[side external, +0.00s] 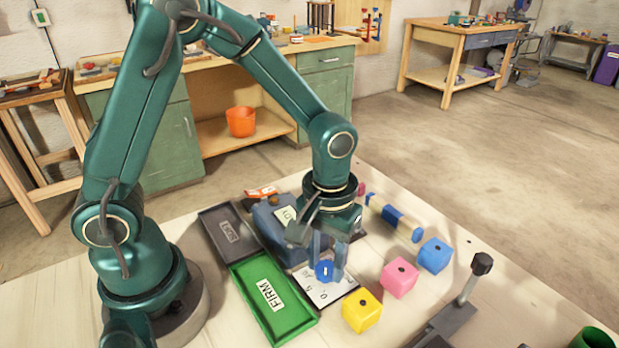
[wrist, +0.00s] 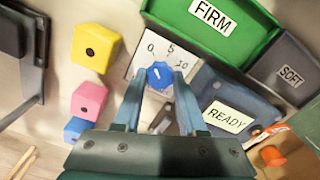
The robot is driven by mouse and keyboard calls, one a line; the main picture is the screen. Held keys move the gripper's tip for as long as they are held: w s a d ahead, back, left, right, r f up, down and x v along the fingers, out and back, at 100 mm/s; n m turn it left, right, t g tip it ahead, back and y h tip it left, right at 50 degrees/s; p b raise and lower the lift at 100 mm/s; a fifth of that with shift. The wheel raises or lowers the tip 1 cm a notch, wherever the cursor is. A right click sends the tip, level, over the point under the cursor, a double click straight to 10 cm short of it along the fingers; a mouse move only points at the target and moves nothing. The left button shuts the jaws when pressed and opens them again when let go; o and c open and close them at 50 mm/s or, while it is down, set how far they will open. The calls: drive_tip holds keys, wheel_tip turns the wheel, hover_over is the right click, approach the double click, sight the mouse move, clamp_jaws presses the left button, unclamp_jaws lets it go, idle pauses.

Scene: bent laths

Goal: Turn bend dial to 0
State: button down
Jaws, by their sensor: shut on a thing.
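The bend dial is a blue knob (side external: 324,270) on a white plate (side external: 335,291) near the middle of the bench. In the wrist view the knob (wrist: 159,75) carries a short white mark, which seems to lean up and left, roughly toward the 0. The plate (wrist: 143,62) there shows 0, 5 and 10 along its far side. My gripper (side external: 328,258) points down over the plate, and its two fingers (wrist: 158,82) stand on either side of the knob, shut on it. The fingers hide part of the plate.
Beside the dial lie the green FIRM tray (side external: 246,283), dark SOFT tray (side external: 212,232) and blue READY block (wrist: 207,92). Yellow (side external: 361,312), pink (side external: 399,276) and blue (side external: 434,255) cubes stand right of it. A lever device (side external: 452,322) is at front right.

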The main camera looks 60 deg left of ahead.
sight(326, 267)
drive_tip(key=shift+c, duration=2.3)
unclamp_jaws()
drive_tip(key=shift+r, duration=2.55)
